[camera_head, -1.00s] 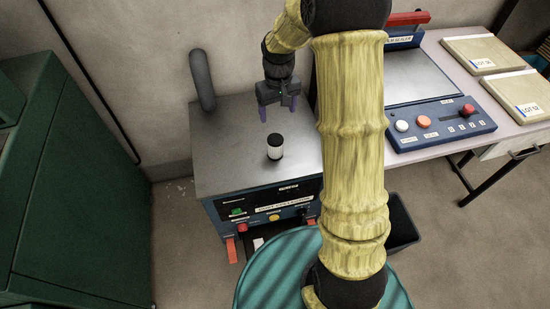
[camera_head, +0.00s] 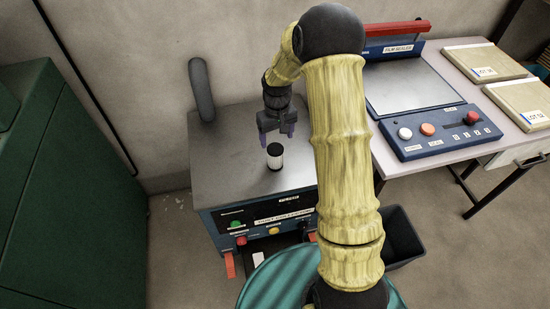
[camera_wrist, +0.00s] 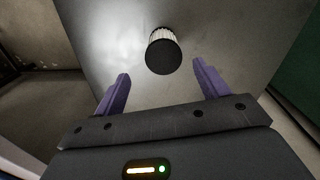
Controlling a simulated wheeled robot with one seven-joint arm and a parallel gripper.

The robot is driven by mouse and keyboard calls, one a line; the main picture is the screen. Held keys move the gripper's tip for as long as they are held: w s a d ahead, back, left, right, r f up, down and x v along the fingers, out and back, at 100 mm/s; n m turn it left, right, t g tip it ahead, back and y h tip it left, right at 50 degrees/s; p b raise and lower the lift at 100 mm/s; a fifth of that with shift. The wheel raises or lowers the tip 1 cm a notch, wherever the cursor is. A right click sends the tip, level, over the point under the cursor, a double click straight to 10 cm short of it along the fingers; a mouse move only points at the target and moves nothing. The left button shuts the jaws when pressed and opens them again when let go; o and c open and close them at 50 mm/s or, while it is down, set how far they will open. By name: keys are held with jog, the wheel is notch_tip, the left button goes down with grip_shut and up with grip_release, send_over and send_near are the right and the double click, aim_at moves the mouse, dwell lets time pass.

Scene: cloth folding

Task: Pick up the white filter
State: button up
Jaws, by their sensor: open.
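The white filter (camera_head: 275,159) stands upright on the grey metal top of the dust collector unit (camera_head: 225,175). It is a small pleated white cylinder with a black cap. In the wrist view the filter (camera_wrist: 163,50) lies ahead of my gripper, a little beyond the fingertips and roughly between their lines. My gripper (camera_head: 276,138) is open and empty, its purple fingers pointing down just behind the filter in the head view. In the wrist view both fingers of my gripper (camera_wrist: 160,72) are spread apart. The filter appears apart from both fingers.
A dark upright pipe (camera_head: 201,88) stands at the unit's back left. A film sealer (camera_head: 430,132) and two labelled boards (camera_head: 484,62) are on the table at right. A green cabinet (camera_head: 70,180) stands at left. A dark bin (camera_head: 402,240) is below.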

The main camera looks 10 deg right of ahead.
aim_at(277, 148)
notch_tip(277, 148, down, 6)
jog(key=shift+a+r+b, duration=0.1)
jog(key=shift+r+b, duration=0.05)
jog(key=shift+b, duration=0.2)
jog(key=shift+s+a+f+b, duration=0.15)
jog(key=shift+f+b, duration=0.1)
jog(key=shift+f, duration=1.1)
jog(key=shift+s+f+b, duration=0.1)
jog(key=shift+f+b, duration=0.1)
jog(key=shift+f, duration=1.1)
jog(key=c, duration=1)
notch_tip(277, 148, up, 10)
jog(key=shift+r+p, duration=0.1)
jog(key=shift+p, duration=0.7)
jog(key=shift+c, duration=0.2)
